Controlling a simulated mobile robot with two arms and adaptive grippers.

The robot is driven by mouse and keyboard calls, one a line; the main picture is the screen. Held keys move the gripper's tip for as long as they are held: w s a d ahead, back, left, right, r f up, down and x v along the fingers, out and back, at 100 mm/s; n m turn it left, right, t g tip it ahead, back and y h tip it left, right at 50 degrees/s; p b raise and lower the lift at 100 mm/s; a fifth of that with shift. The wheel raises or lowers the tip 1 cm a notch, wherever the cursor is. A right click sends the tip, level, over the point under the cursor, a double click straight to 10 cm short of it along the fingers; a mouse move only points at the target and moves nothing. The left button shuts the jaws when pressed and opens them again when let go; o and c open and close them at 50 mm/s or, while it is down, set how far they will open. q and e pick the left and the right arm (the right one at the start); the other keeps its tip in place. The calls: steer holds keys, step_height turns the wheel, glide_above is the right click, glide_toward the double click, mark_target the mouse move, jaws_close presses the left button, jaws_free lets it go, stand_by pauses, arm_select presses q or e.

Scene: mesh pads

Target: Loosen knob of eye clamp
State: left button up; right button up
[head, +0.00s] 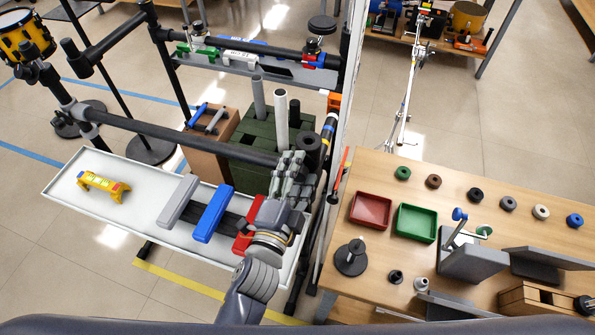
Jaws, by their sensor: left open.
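My left gripper (290,160) is open at the right end of a thick dark horizontal bar (180,134), its fingers pointing up the picture. The fingers overlap the bar end in view; I cannot tell whether they touch it. A black ring-like part (308,148) is just right of the fingers, partly covered by them; it may be the eye clamp, but I cannot tell for sure. No knob shows clearly there. My right gripper is not in view.
A white tray (140,215) below the bar holds a yellow piece (103,185) and grey, blue and red blocks. A green crate (255,135) with upright tubes stands behind. A wooden table (450,185) at right holds trays and several round parts.

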arm_select(q)
steer(key=v, duration=1.2)
stand_by(0.5)
